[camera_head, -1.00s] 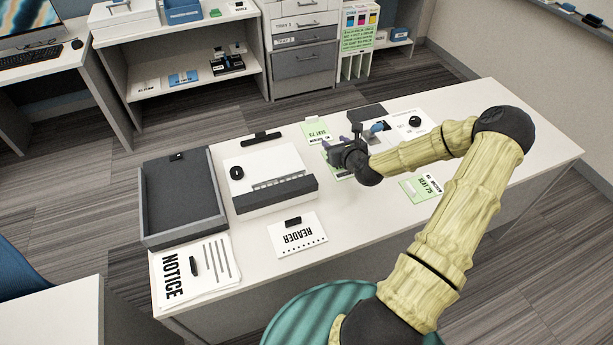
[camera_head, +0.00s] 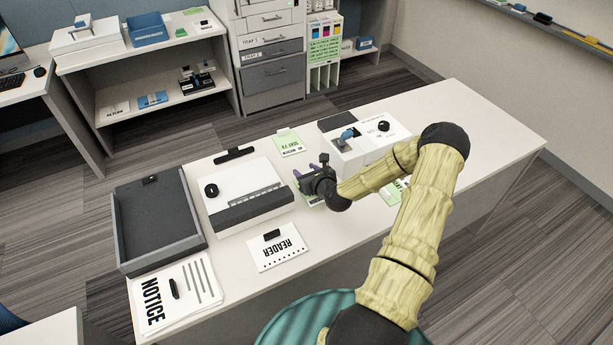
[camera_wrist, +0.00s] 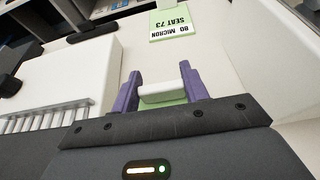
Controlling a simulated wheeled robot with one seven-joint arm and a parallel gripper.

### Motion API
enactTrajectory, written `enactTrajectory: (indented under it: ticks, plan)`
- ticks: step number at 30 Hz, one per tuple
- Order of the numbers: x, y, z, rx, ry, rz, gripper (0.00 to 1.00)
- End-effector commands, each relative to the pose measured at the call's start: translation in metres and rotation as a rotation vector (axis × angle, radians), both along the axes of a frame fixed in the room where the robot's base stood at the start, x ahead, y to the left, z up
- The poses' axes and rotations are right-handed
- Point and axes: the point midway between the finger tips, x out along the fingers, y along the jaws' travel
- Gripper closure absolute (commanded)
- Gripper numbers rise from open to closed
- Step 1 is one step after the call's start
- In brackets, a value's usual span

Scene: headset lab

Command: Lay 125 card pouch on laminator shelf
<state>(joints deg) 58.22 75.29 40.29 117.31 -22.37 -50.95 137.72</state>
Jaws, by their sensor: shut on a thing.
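My gripper (camera_head: 309,168) is over the table, just right of a white machine with a black front strip. In the wrist view its purple fingers (camera_wrist: 161,86) are shut on a white tab (camera_wrist: 163,92) with pale green card showing beside it. This looks like a card pouch; its print is hidden, so I cannot read a 125 mark. Part of the green card (camera_head: 307,198) shows below my gripper. No laminator is clearly named.
The white machine (camera_head: 240,185) has a black knob and a toothed slot. A white box (camera_head: 352,155) with a blue lever and black knob stands right of my gripper. A dark tray (camera_head: 117,215), reader card (camera_head: 276,255) and notice (camera_head: 190,290) are left. The table's right end is clear.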

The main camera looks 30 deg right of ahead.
Motion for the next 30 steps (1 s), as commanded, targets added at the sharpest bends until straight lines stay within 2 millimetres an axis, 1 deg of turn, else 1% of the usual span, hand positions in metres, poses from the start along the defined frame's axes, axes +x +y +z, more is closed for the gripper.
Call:
enactTrajectory:
  ticks: [1,4,16,17,18,20,30]
  plan:
    - [0.000,0.001,-0.010,0.002,0.003,0.000,0.77]
    - [0.000,0.001,-0.022,0.002,0.003,0.001,0.77]
    - [0.000,0.002,-0.028,0.001,0.001,0.003,0.77]
    - [0.000,0.002,-0.028,0.001,0.001,0.003,0.54]
    - [0.000,0.002,-0.027,0.001,0.001,0.003,0.46]
    - [0.000,0.002,-0.027,0.001,0.001,0.003,0.34]
    - [0.000,0.002,-0.024,0.000,0.001,0.003,0.34]
